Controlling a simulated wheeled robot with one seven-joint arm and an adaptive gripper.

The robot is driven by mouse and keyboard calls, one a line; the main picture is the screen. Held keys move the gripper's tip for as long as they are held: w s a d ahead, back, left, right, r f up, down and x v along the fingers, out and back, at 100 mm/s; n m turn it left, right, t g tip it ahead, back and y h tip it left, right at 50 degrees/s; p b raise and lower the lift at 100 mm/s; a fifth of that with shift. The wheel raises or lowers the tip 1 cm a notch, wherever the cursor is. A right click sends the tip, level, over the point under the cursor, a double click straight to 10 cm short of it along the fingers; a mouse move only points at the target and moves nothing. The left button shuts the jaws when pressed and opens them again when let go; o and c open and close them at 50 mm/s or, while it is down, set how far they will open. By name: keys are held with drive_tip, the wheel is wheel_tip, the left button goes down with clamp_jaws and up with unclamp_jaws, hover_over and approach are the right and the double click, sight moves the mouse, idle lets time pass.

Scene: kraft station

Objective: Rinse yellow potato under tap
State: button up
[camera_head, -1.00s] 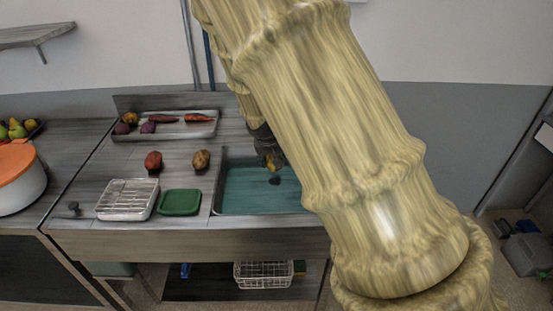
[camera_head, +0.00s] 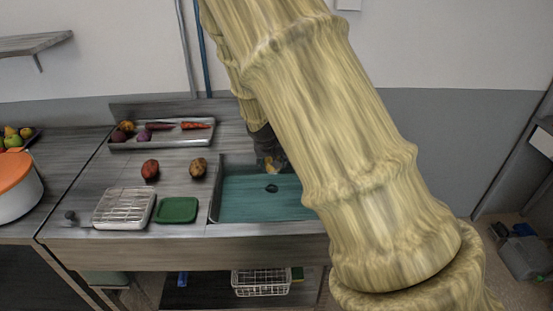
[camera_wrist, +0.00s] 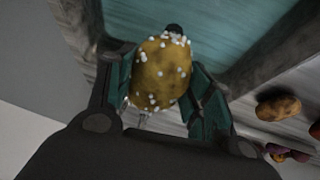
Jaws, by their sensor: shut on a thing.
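The yellow potato (camera_wrist: 160,72) fills the space between the two dark green fingers of my gripper (camera_wrist: 161,80) in the wrist view. White bead-like spots dot its skin. My gripper is shut on it. In the head view my gripper (camera_head: 269,158) is over the back part of the teal-bottomed sink (camera_head: 245,205), with a bit of yellow at its tip. The dark drain (camera_head: 271,188) shows in the sink bottom, nearer the front than the gripper. The tap is not visible; my arm covers the right part of the sink.
A red potato (camera_head: 150,170) and a brown potato (camera_head: 198,168) lie on the counter left of the sink. Behind them is a vegetable tray (camera_head: 170,140). A large pot (camera_head: 18,195) stands far left.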

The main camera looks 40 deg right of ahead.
drive_tip(key=shift+s+d, duration=0.2)
drive_tip(key=shift+s+d, duration=0.2)
idle(0.3)
drive_tip(key=shift+w+a, duration=0.2)
drive_tip(key=shift+w+a, duration=0.2)
drive_tip(key=shift+w, duration=0.05)
drive_tip(key=shift+s, duration=0.1)
idle(0.3)
drive_tip(key=s+a, duration=0.5)
drive_tip(key=shift+s+a, duration=0.2)
drive_tip(key=shift+a, duration=0.2)
idle(0.6)
idle(1.1)
